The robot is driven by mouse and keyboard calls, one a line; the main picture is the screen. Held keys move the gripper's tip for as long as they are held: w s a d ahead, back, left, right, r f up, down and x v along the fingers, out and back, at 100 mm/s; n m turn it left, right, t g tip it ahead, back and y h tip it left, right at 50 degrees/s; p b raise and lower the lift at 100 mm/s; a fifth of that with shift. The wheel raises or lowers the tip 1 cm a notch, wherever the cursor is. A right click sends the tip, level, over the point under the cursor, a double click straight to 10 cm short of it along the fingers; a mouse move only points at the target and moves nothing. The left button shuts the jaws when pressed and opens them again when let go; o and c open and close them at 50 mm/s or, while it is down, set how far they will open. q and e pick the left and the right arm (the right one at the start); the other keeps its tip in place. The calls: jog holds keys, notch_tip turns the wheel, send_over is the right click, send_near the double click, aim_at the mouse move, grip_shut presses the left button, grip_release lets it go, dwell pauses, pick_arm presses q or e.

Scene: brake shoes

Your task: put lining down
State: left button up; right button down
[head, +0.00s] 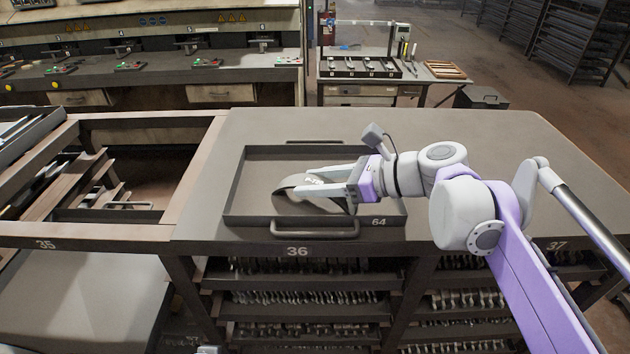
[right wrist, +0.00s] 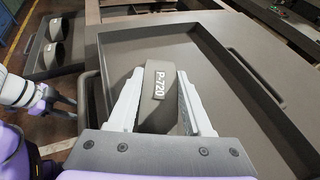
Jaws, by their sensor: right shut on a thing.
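My right gripper (head: 283,182) reaches in from the right over the dark shallow tray (head: 236,205) on the table. It is shut on a curved grey lining (head: 312,205), low over the tray; I cannot tell if it touches the floor of the tray. In the right wrist view the lining (right wrist: 158,100) stands between the two pale fingers (right wrist: 160,75), with white lettering "P-720" on it. The tray (right wrist: 235,70) looks otherwise empty there. My left gripper (right wrist: 64,105) shows at the left edge of the right wrist view, outside the tray; its opening is unclear.
The tray has a handle (head: 315,232) in front. The table (head: 470,135) is clear around it. An open frame rack (head: 195,185) lies to the left. Two more curved pieces (right wrist: 54,40) sit in another tray at upper left in the right wrist view. Stocked shelves (head: 305,295) fill the space below.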

jog(key=shift+f, duration=0.15)
jog(key=shift+c, duration=1.6)
grip_release()
jog(key=shift+r, duration=0.2)
jog(key=v, duration=1.2)
